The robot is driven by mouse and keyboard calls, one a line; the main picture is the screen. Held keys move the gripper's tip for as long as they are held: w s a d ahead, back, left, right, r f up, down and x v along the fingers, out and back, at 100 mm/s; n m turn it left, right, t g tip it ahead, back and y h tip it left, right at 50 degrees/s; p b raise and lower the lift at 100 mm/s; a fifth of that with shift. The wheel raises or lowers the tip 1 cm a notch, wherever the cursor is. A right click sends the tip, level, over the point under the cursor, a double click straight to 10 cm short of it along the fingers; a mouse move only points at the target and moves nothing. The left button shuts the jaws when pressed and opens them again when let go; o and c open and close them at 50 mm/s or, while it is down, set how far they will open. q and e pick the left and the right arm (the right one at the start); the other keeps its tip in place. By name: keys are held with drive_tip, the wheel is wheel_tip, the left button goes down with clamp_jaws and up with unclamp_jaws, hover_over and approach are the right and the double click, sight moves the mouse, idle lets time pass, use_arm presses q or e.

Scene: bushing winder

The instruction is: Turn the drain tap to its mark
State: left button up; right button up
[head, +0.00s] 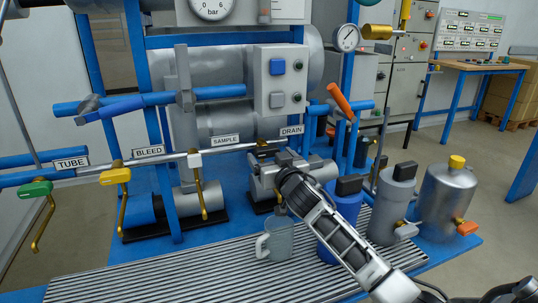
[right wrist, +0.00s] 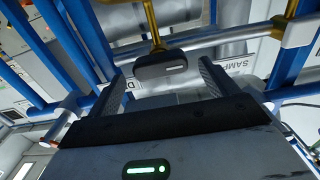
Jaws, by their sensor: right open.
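The drain tap stands by the DRAIN label (head: 291,131) at the right end of the horizontal pipe. In the head view my right gripper and wrist largely hide it. In the right wrist view its dark handle (right wrist: 162,65), with a small pale stripe, sits on a brass stem. My right gripper (right wrist: 160,72) is open, with one finger on each side of the handle. I see a gap on both sides and no clear contact. In the head view the right gripper (head: 272,163) is just below the label. I cannot make out the tap's mark. My left gripper is out of view.
To the left along the pipe are the green TUBE tap (head: 35,188), yellow BLEED tap (head: 115,176) and white SAMPLE tap (head: 194,160). A grey mug (head: 275,241) stands on the ribbed grating (head: 160,281) below. Pumps and a metal canister (head: 447,200) stand at right.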

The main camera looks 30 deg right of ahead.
drive_tip(key=shift+x, duration=1.05)
drive_tip(key=c, duration=1)
